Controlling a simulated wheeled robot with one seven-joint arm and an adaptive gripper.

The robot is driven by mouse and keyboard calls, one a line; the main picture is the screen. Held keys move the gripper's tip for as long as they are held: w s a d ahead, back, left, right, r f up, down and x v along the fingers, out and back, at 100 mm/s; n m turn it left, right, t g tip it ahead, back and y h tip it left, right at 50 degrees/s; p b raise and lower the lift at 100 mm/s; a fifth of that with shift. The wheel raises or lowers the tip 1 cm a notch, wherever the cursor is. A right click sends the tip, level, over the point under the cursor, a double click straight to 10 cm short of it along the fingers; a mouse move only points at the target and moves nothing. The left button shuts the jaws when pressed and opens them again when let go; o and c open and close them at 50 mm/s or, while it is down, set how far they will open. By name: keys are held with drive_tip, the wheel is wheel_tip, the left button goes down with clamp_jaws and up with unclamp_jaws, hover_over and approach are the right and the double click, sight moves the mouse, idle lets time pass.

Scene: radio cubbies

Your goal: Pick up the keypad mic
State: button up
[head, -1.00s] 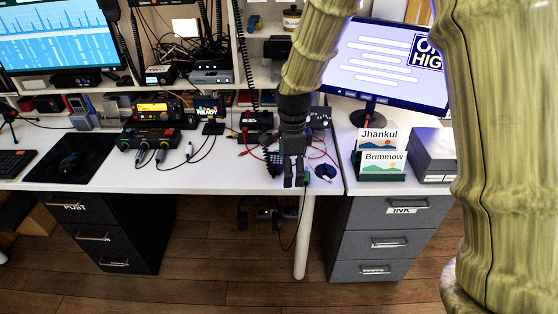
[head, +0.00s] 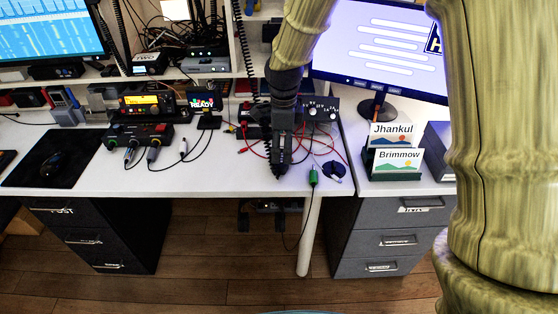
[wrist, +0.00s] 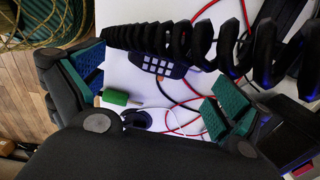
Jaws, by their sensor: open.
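The keypad mic (wrist: 158,66) shows in the wrist view as a dark body with pale square keys, lying on the white desk. A thick black coiled cord (wrist: 170,40) runs across the picture just above it and covers part of it. My gripper (wrist: 157,86) is open, with one teal-padded finger left of the mic and the other to its right and lower. Nothing is held between the fingers. In the head view my gripper (head: 279,170) points down at the desk's front edge, and I cannot make out the mic there.
Red leads (head: 325,152) and a dark blue round item (head: 333,170) lie right of my gripper. The card holder (head: 393,160) stands farther right.

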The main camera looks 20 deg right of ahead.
sight(282, 158)
drive_tip(key=shift+a+f, duration=0.1)
drive_tip(key=shift+f, duration=2.45)
drive_tip(key=shift+s, duration=0.2)
drive_tip(key=c, duration=1.3)
drive_tip(key=shift+o, duration=0.2)
drive_tip(key=shift+w+r, duration=0.15)
drive_tip(key=shift+r, duration=0.35)
wheel_tip(282, 158, up, 2)
drive_tip(key=shift+r, duration=0.15)
drive_tip(key=s+a, duration=0.1)
drive_tip(key=s, duration=0.4)
drive_tip(key=s+a+r, duration=0.1)
drive_tip(key=s, duration=0.4)
drive_tip(key=s+a, duration=0.2)
drive_tip(key=s, duration=0.3)
drive_tip(key=shift+s+r, duration=0.25)
drive_tip(key=shift+r, duration=0.1)
